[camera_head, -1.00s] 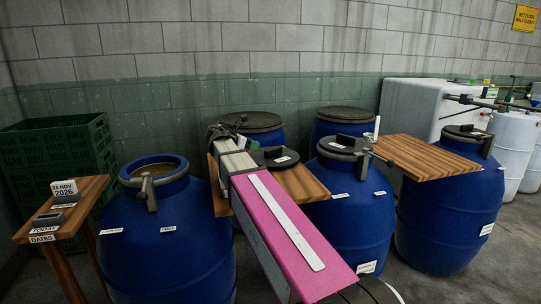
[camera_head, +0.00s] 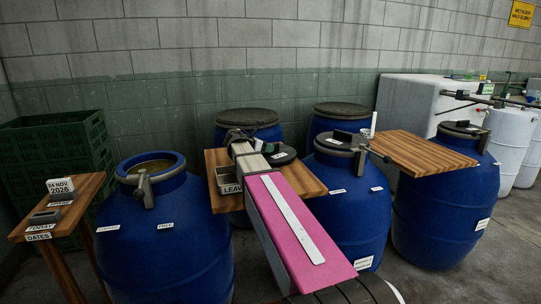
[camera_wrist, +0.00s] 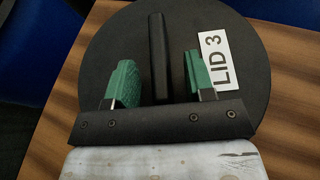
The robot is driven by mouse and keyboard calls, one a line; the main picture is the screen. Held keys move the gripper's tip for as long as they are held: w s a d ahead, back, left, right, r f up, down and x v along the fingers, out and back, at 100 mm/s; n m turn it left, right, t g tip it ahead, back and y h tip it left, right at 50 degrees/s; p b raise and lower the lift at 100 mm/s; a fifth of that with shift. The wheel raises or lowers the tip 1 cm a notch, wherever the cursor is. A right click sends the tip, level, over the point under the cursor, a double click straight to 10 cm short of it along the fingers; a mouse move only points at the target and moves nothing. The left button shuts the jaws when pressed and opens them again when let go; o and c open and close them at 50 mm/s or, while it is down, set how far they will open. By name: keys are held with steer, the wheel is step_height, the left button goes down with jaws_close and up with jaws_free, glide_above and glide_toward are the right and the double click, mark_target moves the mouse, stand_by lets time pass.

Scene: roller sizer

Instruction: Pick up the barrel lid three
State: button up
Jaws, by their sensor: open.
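Lid three is a round black disc (camera_wrist: 240,90) with a raised black bar handle (camera_wrist: 158,55) and a white "LID 3" label. It lies on a wooden board; in the head view the lid (camera_head: 283,157) shows partly, behind my arm. My gripper (camera_wrist: 158,80) is open above the lid in the wrist view. Its green fingers stand on either side of the bar handle, with gaps on both sides. In the head view the gripper (camera_head: 241,142) is small and partly hidden by my pink arm.
An open blue barrel (camera_head: 165,240) stands left of my arm, and a lidded blue barrel (camera_head: 350,215) stands right. A second wooden board (camera_head: 425,155) lies further right. A side table (camera_head: 88,190) and green crates (camera_head: 60,140) are at the left.

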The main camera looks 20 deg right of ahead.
steer(key=shift+d, duration=0.15)
jaws_close()
